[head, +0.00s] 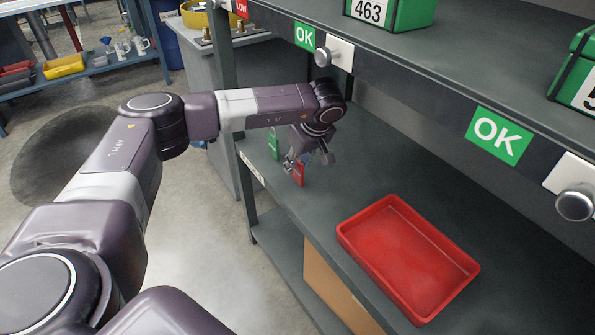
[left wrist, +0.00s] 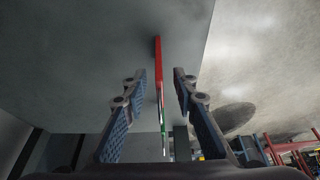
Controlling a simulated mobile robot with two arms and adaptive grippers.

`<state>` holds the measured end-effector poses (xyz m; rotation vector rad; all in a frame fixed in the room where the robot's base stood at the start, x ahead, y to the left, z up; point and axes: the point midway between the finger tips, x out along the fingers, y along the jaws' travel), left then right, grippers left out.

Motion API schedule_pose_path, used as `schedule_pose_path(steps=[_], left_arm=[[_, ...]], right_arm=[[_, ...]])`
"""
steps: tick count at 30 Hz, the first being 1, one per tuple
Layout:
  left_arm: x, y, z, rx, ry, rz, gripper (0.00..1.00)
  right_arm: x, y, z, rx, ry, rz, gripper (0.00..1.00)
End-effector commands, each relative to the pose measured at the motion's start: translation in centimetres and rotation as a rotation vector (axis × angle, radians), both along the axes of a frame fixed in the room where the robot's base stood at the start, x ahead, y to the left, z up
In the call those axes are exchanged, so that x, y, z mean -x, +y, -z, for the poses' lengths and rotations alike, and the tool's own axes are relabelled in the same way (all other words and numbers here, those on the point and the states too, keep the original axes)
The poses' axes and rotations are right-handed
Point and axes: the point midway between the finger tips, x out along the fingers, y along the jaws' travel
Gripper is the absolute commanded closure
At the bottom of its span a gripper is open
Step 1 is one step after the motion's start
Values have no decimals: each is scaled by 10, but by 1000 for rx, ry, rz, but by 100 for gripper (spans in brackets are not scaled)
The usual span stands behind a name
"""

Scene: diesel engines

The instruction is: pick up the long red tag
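The long red tag (head: 298,174) stands upright near the left edge of the grey shelf in the head view. My left gripper (head: 303,160) is right at it, pointing down, and hides part of it. In the left wrist view the red tag (left wrist: 158,62) shows edge-on between the two fingers of my left gripper (left wrist: 159,75). The fingers are open, with a gap on each side of the tag. My right gripper is in neither view.
A green tag (head: 273,146) stands just behind the red one. An empty red tray (head: 440,247) lies to the right on the shelf. The upper shelf edge with an OK sign (head: 499,136) and knobs (head: 574,204) overhangs behind. The shelf between tag and tray is clear.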

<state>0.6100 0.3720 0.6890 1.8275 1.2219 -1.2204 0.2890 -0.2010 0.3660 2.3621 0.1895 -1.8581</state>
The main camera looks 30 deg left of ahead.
Motion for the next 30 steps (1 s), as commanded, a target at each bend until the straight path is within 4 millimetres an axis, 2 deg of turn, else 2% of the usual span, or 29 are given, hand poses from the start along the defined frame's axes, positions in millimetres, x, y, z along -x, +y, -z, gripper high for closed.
schedule_pose_path(steps=[3, 10, 23, 26, 30], left_arm=[[0, 0, 0, 0, 0, 0, 76], [0, -1, 0, 1, 0, 0, 100], [0, -1, -4, 1, 0, 0, 100], [0, -1, -12, 2, -1, 1, 100], [-1, -1, -31, 2, -2, 1, 100]], right_arm=[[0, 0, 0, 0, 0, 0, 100], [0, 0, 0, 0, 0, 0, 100], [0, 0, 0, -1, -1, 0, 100], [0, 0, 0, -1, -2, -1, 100], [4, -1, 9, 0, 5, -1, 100]])
